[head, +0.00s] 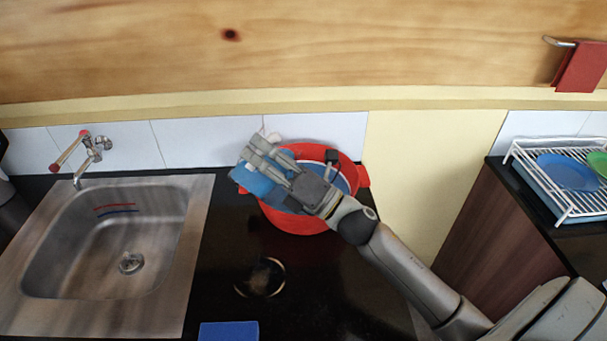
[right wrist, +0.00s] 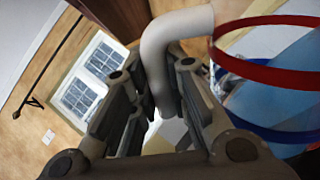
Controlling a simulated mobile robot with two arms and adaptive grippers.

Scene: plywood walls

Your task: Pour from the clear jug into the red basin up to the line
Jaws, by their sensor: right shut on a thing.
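The red basin (head: 300,222) stands on the black counter against the white tiles. Blue liquid and a pale line show inside its far right part. My right gripper (head: 262,160) is over the basin's left side. In the right wrist view my right gripper (right wrist: 160,110) is shut on the jug's pale grey handle (right wrist: 160,48). The clear jug (right wrist: 290,95) shows at that view's right, with a red band and a blue band. In the head view my fingers hide much of the jug; a blue part (head: 255,183) shows at its left. My left gripper is not in view.
A steel sink (head: 100,310) with a wall tap (head: 93,148) is at the left. A blue block-like object (head: 228,331) lies at the counter's front. A dish rack (head: 560,205) with plates stands on the right cabinet. A dark round fixture or object (head: 260,278) lies before the basin.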

